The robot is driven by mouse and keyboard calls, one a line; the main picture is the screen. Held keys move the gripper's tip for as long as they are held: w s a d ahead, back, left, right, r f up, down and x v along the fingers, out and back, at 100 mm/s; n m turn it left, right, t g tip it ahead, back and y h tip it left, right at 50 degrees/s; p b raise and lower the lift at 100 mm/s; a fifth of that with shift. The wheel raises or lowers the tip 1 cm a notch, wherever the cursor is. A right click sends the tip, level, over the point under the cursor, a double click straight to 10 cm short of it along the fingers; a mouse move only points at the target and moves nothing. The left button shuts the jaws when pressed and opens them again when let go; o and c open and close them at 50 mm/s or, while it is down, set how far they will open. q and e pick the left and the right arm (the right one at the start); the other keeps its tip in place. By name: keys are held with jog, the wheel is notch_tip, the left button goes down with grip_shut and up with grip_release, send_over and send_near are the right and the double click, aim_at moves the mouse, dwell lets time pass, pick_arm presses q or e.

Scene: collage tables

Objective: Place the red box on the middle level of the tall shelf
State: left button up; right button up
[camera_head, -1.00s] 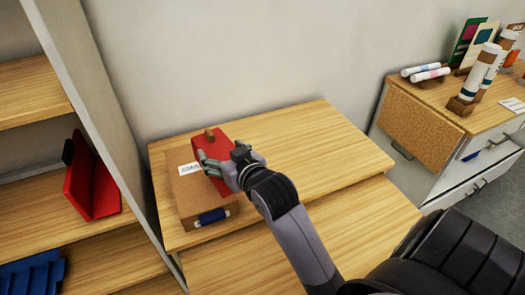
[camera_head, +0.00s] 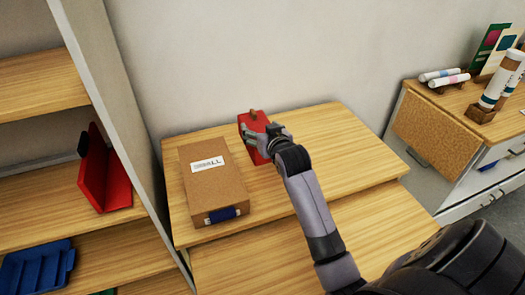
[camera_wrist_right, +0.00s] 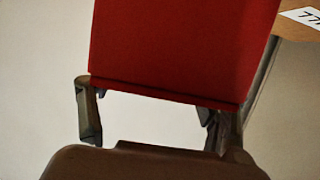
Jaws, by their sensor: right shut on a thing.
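The red box (camera_head: 252,122) is at the back of the small wooden table, right of a cardboard box. My right gripper (camera_head: 262,140) is shut on it, and its fingers hide part of it. In the right wrist view the red box (camera_wrist_right: 180,45) fills the upper middle, between the fingers of the gripper (camera_wrist_right: 155,115). I cannot tell whether it touches the tabletop. The tall shelf (camera_head: 95,75) stands at the left; a red open-sided holder (camera_head: 105,180) stands on one of its levels. My left gripper is not in view.
The cardboard box (camera_head: 215,185) with a white label and blue latch lies on the table (camera_head: 325,150). A blue tray (camera_head: 38,268) sits on a lower shelf level. A cabinet (camera_head: 440,130) with rolls stands at the right. The shelf's side panel (camera_head: 115,110) borders the table.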

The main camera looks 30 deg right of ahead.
notch_tip(320, 180, down, 9)
jog(key=shift+r, duration=0.1)
dwell(0.3)
jog(key=o, duration=1.7)
